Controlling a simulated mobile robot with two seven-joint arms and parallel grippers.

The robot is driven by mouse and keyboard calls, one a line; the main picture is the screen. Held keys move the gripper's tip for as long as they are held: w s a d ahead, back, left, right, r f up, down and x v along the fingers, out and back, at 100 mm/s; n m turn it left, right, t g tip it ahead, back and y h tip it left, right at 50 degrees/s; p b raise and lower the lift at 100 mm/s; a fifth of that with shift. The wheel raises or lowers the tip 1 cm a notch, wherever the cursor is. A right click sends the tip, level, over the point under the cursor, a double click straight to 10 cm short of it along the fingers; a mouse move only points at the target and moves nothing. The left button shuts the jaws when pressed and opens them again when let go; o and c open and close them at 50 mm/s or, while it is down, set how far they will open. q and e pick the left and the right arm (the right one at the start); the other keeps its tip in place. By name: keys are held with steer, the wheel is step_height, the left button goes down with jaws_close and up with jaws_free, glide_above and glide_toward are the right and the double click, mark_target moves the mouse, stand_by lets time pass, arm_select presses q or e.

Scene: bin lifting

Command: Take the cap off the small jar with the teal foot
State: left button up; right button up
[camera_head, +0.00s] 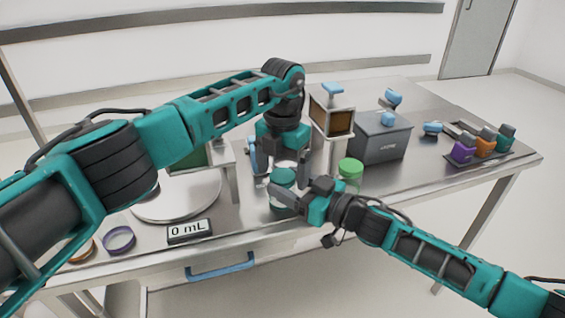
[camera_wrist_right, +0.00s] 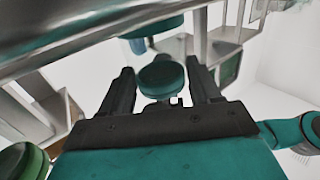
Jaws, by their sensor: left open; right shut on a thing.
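The small jar (camera_head: 283,207) stands near the table's front edge. A round dark teal part tops it, and this teal part (camera_wrist_right: 162,76) also shows between the fingers in the right wrist view. My right gripper (camera_head: 287,194) comes in from the right and is shut on the jar; its fingers show in the wrist view (camera_wrist_right: 163,88). My left gripper (camera_head: 279,167) points down from above, open, with its fingers around the level of the teal top. Whether they touch it cannot be told. The jar's lower part is partly hidden by my right gripper.
Behind are a grey box (camera_head: 382,143) and a brown-windowed stand (camera_head: 334,118). A round plate (camera_head: 178,197), a "0 mL" display (camera_head: 190,230) and rings (camera_head: 119,240) lie left. Coloured bottles (camera_head: 485,143) stand far right.

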mark_target(282, 174)
arm_select(q)
steer(key=c, duration=1.2)
steer(key=shift+c, duration=0.2)
steer(key=shift+r, duration=0.2)
steer(key=shift+r, duration=1)
steer(key=shift+r, duration=2.05)
arm_select(e)
steer(key=o, duration=1.6)
steer(key=shift+c, duration=0.2)
